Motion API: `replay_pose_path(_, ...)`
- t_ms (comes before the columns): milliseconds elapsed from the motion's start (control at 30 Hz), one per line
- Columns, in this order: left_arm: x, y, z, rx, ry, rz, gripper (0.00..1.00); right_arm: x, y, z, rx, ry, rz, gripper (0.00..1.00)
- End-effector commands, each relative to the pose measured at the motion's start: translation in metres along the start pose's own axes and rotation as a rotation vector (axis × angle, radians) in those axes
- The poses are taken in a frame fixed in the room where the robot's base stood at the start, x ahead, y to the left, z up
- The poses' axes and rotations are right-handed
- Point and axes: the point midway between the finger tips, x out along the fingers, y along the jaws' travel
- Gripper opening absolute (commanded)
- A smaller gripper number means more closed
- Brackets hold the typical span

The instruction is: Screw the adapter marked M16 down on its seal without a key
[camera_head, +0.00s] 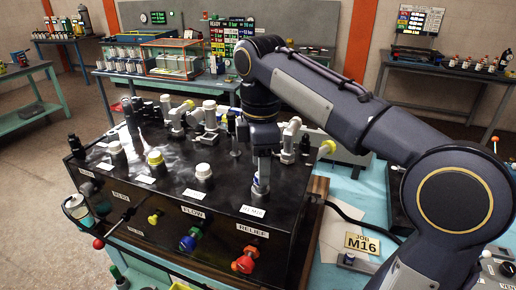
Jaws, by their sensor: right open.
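A black manifold block (150,200) stands on the bench. A row of fittings sits on its top: a grey-capped one, a yellow-capped one (155,160), a white one (203,172) and a silver one (260,188) at the right end. My right gripper (262,172) points down over the silver fitting, open, its fingers at or around the fitting's upper part. Whether they touch it cannot be told. A small white label (252,211) lies before that fitting, its print too small to read surely. My left gripper is out of view.
My right arm covers much of the right side. Other benches stand along the walls.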

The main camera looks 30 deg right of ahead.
Motion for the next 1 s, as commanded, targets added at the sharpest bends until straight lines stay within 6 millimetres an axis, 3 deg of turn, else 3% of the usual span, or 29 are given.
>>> replay_pose_path(233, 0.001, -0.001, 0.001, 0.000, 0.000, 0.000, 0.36, 0.030, 0.000, 0.000, 0.001, 0.001, -0.001, 0.51)
replay_pose_path(600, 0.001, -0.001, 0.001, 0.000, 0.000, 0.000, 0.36, 0.035, 0.000, 0.000, 0.002, 0.002, 0.001, 0.51)
replay_pose_path(1000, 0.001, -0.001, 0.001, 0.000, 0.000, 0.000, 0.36, 0.035, 0.000, 0.000, 0.002, 0.002, 0.001, 0.00)
